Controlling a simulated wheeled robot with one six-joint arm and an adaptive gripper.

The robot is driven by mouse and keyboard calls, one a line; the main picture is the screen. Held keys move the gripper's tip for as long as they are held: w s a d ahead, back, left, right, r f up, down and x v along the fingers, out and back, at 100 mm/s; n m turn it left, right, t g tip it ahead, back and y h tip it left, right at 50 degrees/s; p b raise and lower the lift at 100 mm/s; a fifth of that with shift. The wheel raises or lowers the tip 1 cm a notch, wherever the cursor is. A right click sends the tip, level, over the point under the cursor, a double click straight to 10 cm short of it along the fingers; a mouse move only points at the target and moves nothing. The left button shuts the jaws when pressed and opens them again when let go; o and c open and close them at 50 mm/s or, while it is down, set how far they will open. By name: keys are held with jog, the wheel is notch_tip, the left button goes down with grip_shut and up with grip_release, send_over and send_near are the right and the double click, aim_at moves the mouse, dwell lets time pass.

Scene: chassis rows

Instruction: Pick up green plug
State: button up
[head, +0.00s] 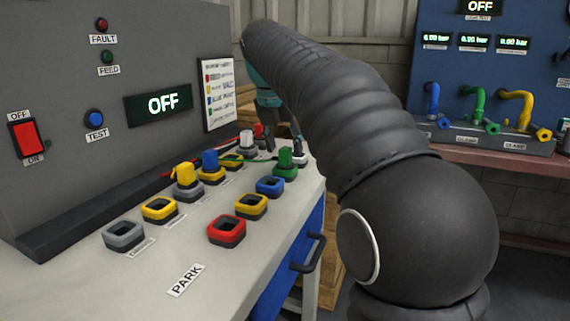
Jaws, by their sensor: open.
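The green plug (285,157) stands upright in a green-rimmed socket (285,172) at the far right of the bench top. My gripper (283,138) is partly hidden behind my arm. Its teal and dark parts hang down at the far end of the bench, with the fingers apart just above or behind the green plug. I cannot tell the exact gap between them. Nothing shows between the fingers.
A blue plug (209,160), a yellow plug (183,174) and a white plug (246,140) stand nearby. The grey panel (120,60) rises behind at left.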

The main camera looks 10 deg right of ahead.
aim_at(289, 147)
jog(key=shift+x, duration=0.85)
grip_shut()
jog(key=shift+r, duration=0.1)
jog(key=shift+r, duration=0.55)
jog(key=r+p, duration=0.1)
jog(key=r, duration=0.1)
jog(key=d+r, duration=0.1)
jog(key=shift+r+p, duration=0.4)
jog(key=d+r+p, duration=0.1)
jog(key=d+r, duration=0.2)
jog(key=d, duration=0.2)
jog(key=s+d+r+p, duration=0.1)
jog(key=d+r, duration=0.2)
jog(key=d, duration=0.2)
jog(key=shift+d, duration=0.3)
